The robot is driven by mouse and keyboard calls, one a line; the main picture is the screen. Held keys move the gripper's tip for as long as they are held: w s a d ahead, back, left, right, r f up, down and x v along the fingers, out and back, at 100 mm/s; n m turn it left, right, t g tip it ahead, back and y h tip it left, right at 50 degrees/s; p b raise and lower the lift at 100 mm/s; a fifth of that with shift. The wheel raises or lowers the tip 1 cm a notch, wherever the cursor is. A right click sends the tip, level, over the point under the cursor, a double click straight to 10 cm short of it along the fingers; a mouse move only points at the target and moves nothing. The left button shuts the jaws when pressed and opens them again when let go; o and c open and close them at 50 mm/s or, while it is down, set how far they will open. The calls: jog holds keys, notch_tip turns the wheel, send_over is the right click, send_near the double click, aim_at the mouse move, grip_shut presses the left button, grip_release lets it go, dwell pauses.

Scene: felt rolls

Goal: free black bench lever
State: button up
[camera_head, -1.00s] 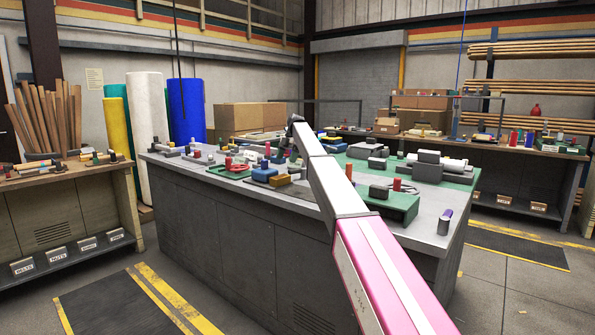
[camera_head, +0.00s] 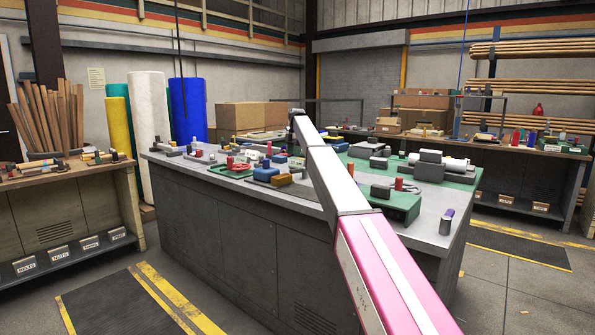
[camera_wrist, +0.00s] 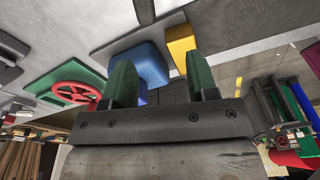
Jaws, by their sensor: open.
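My gripper (camera_wrist: 161,84) shows in the wrist view with two green fingertips spread apart and nothing between them. Beyond the fingers are a blue block (camera_wrist: 150,62) and a yellow block (camera_wrist: 182,48), which lie on a grey plate. A dark upright piece (camera_wrist: 145,11) stands at the top edge of the wrist view; I cannot tell whether it is the black bench lever. In the head view my arm reaches over the grey workbench (camera_head: 235,210) and its far end hides the gripper. No black lever can be picked out with certainty there.
A red handwheel (camera_wrist: 75,92) on a green base is left of the fingers in the wrist view. In the head view, several small fixtures crowd the bench top, including a green base (camera_head: 398,207) right of my arm.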

jog(key=shift+m+t+h, duration=0.5)
jog(key=w+f, duration=0.1)
jog(key=f, duration=0.2)
jog(key=d+f, duration=0.1)
jog(key=f, duration=0.2)
jog(key=w+f, duration=0.1)
jog(key=f, duration=0.2)
jog(key=shift+w+d+f, duration=0.2)
jog(key=shift+w+f, duration=0.1)
jog(key=shift+c, duration=0.3)
grip_shut()
